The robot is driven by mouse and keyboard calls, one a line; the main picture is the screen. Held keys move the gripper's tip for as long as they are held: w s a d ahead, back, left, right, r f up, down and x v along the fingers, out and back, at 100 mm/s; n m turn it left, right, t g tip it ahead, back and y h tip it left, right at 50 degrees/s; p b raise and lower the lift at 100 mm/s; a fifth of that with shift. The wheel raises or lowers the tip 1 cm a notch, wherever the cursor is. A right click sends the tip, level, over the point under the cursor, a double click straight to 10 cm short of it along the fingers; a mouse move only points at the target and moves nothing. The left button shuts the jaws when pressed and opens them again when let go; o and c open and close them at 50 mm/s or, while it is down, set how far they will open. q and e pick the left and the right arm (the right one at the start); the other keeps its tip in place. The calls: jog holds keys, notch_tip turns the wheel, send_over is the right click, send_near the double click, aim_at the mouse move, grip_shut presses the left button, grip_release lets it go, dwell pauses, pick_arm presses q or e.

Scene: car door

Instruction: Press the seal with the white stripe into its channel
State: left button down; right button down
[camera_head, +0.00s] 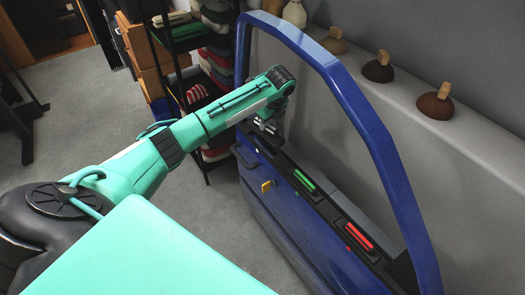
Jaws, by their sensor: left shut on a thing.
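The blue car door (290,215) stands at the middle right, with a dark strip along its sill. My left gripper (263,128) is at the far end of this strip, just above it, pointing down. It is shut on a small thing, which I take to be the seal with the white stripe. The gripper hides most of that seal, and I cannot tell how deep it sits in its channel. A green-striped seal (304,180) and a red-striped seal (358,237) lie along the strip nearer to me. My right gripper is not in view.
The door's blue window frame (370,120) arches beside and above the strip. A yellow piece (268,185) sticks out from the door's near face. A dark shelf rack (205,90) stands behind my left arm. Brown plungers (434,103) stand on the grey ledge at right.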

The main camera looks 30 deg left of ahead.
pick_arm(q)
jog(key=shift+w+a+r+m+t+b, duration=0.15)
jog(key=shift+w+a+m, duration=0.35)
jog(key=shift+a, duration=0.1)
jog(key=shift+w+a+r+m+t+b, duration=0.15)
jog(key=shift+w+a+m, duration=0.25)
jog(key=shift+a+m, duration=0.15)
jog(key=shift+a+f, duration=0.1)
jog(key=shift+f, duration=0.2)
notch_tip(320, 180, down, 6)
jog(key=shift+f+p, duration=0.25)
jog(key=shift+p, duration=0.4)
notch_tip(320, 180, down, 3)
jog(key=shift+r, duration=0.1)
